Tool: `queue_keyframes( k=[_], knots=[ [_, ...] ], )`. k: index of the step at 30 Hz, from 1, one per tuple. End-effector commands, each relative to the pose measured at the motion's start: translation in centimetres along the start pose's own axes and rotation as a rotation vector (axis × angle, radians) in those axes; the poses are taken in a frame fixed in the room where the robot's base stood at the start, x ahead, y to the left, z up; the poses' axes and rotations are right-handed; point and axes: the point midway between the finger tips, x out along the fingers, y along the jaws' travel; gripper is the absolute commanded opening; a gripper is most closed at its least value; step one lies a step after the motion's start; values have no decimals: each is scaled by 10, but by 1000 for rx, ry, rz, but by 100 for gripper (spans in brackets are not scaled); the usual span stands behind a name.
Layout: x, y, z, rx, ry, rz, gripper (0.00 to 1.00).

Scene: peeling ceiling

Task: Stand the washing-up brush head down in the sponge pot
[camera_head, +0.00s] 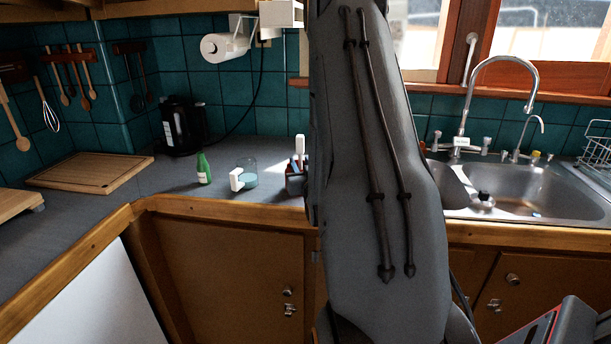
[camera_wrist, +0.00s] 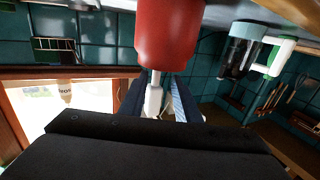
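In the head view, a white upright piece (camera_head: 300,144) stands above a small dark and red cluster on the counter, beside my arm; it may be the brush's handle. A narrow white piece (camera_wrist: 153,100) shows between the two dark fingers of my gripper (camera_wrist: 158,92). I cannot tell whether the fingers press on it. A pale blue pot-like vessel (camera_head: 250,175), possibly the sponge pot, stands on the counter to the left. No bristles show.
A green bottle (camera_head: 204,168) stands left of the pale blue vessel, with a white block (camera_head: 237,180) at the vessel's front. A black kettle (camera_head: 182,126) and a wooden board (camera_head: 90,171) are farther left. The sink (camera_head: 530,190) is right. My arm hides the middle of the counter.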

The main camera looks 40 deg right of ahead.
Motion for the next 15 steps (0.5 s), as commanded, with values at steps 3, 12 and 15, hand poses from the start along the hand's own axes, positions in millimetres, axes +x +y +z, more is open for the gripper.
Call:
queue_keyframes(
  k=[3,12,15],
  knots=[
    [-26,0,1,0,4,1,30],
    [-74,0,-2,0,9,0,30],
    [-80,0,-3,-1,10,0,30]
  ],
)
